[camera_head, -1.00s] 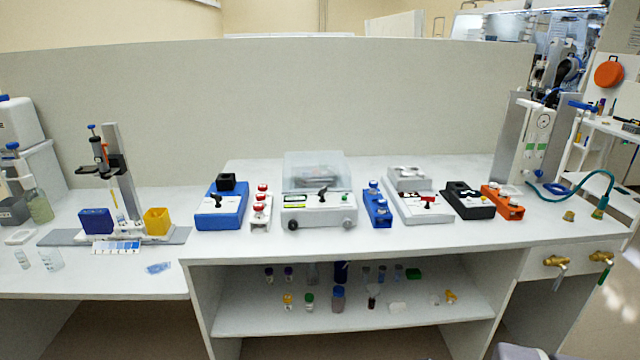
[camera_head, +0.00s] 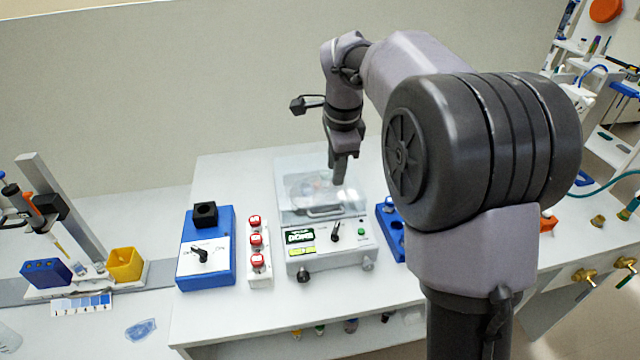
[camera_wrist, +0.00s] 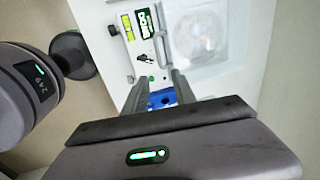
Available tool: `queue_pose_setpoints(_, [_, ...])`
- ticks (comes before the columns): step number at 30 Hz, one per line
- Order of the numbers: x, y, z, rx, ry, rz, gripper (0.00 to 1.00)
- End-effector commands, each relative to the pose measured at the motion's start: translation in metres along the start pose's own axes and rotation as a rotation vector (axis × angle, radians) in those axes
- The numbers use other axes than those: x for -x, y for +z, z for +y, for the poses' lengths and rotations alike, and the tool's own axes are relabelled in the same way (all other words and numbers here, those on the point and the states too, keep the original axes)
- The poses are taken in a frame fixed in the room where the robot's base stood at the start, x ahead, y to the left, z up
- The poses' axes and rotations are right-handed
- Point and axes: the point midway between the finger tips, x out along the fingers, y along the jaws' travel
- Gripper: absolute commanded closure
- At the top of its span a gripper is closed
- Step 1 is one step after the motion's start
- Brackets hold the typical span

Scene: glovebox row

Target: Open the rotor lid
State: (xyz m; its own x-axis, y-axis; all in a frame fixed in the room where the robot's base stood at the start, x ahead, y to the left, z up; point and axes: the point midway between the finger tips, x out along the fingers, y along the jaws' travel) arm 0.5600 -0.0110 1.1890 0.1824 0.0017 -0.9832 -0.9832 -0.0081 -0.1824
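A white centrifuge (camera_head: 335,260) stands on the bench with a clear lid (camera_head: 290,172) over its round rotor, which shows faintly through it. The lid looks closed. A dark bar-like handle (camera_head: 322,212) lies along its front edge. In the wrist view, the clear lid (camera_wrist: 183,25) and round rotor are at upper middle. My gripper (camera_head: 340,182) is above the right part of the lid, pointing down. In the wrist view, its two fingers (camera_wrist: 158,76) are apart with nothing between them. Whether the fingertips touch the lid cannot be told.
The centrifuge front carries a green display (camera_head: 300,236) and a black knob. A blue rack (camera_head: 392,232) is close on the right, partly hidden by my arm.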

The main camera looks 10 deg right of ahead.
Motion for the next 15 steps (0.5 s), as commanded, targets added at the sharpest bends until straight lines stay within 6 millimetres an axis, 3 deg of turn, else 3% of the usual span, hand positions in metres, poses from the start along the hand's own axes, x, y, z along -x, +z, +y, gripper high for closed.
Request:
queue_pose_setpoints(1, [-0.02, 0.0, 0.002, 0.001, 0.004, 0.0, 0.68])
queue_pose_setpoints(9, [-0.103, 0.001, 0.003, 0.003, 0.004, -0.001, 0.68])
queue_pose_setpoints(15, [-0.143, 0.0, 0.002, 0.005, 0.001, 0.0, 0.68])
